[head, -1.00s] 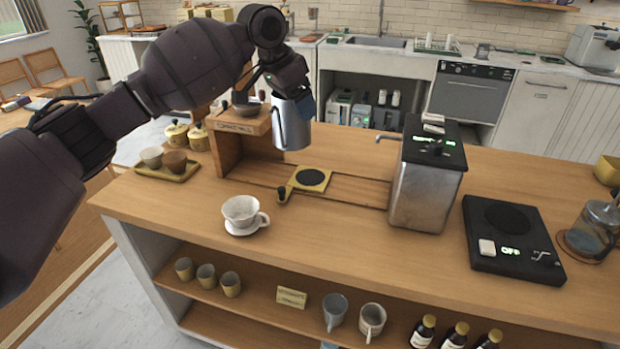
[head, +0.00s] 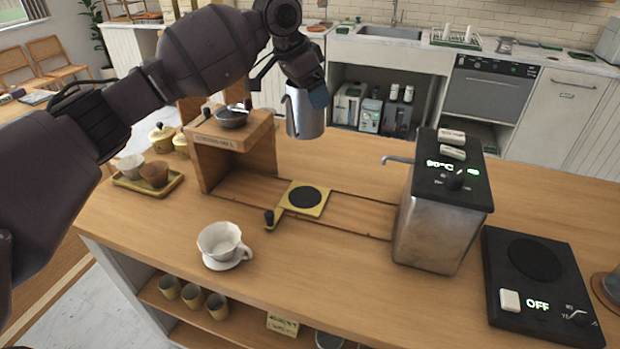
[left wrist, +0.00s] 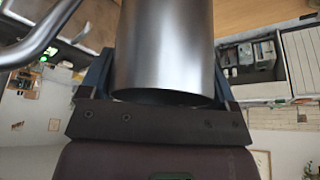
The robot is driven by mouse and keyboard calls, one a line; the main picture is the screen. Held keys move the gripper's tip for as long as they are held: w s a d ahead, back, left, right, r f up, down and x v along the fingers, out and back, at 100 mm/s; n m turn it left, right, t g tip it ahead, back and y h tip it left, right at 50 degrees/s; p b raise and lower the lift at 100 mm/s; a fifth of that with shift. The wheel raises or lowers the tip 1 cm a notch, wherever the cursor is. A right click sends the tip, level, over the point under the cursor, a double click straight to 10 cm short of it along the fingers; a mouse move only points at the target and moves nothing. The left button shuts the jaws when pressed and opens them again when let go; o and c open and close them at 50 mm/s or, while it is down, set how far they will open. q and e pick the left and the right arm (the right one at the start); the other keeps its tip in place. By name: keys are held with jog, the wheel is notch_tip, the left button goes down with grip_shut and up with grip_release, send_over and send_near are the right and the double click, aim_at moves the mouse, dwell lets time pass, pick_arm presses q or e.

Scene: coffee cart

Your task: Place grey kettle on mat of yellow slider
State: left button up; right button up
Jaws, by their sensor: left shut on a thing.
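The grey kettle (head: 306,112) is a metal cylinder, held in the air above the far side of the counter. My left gripper (head: 313,88) is shut on it, and the kettle hangs about upright below the wrist. In the left wrist view the kettle (left wrist: 165,50) fills the middle between the fingers, and its thin spout or handle shows at the upper left. The yellow slider (head: 287,212) lies on the wooden track, with a round black mat (head: 305,196) on its plate and a dark knob at its front. The mat is bare. My right gripper is out of view.
A wooden mill stand (head: 207,152) with a bowl on top stands left of the slider. A metal water boiler (head: 440,230) with a tap is on the right. A white dripper cup (head: 222,243) sits in front, and a black scale (head: 540,280) at the far right.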

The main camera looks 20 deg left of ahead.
aim_at(309, 116)
pick_arm(q)
notch_tip(309, 116, down, 6)
jog(key=shift+s+r, duration=0.15)
jog(key=shift+r, duration=0.05)
notch_tip(309, 116, down, 13)
jog(key=shift+f+b, duration=0.1)
jog(key=shift+b, duration=0.7)
jog(key=shift+f, duration=0.15)
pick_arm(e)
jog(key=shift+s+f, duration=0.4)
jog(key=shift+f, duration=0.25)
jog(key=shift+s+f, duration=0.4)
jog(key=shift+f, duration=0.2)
pick_arm(q)
jog(key=o, duration=1)
jog(key=shift+f, duration=0.1)
jog(key=shift+o, duration=0.4)
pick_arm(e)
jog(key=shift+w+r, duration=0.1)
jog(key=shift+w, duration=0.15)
